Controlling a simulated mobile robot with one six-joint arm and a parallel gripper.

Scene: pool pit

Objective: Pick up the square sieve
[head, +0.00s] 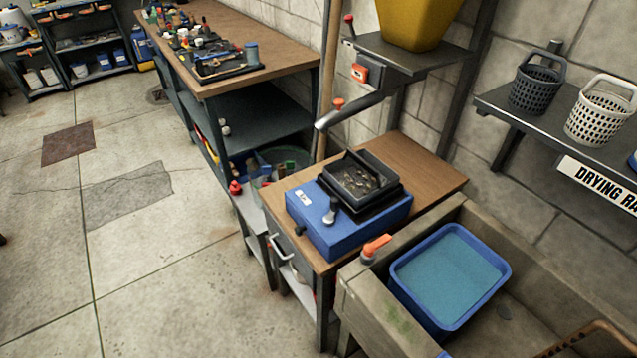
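A dark square-framed tray, which looks like the square sieve (345,186), sits on top of a blue box-shaped machine (338,236) in the head view. Its walls are raised, and loose bits of mixed material lie inside it. A wider black rim shows beneath it on the machine. The mesh itself is too small to make out. The blue machine has a grey knob or lever on its front and stands on a wooden-topped bench (424,168). My gripper is not in view.
A stone trough (372,315) holding a blue tub of water (450,278) adjoins the bench at the right. An orange-handled tap stands on its rim. A yellow hopper (416,20) is above on a shelf. Baskets sit on the drying rack (555,125). Open floor lies left.

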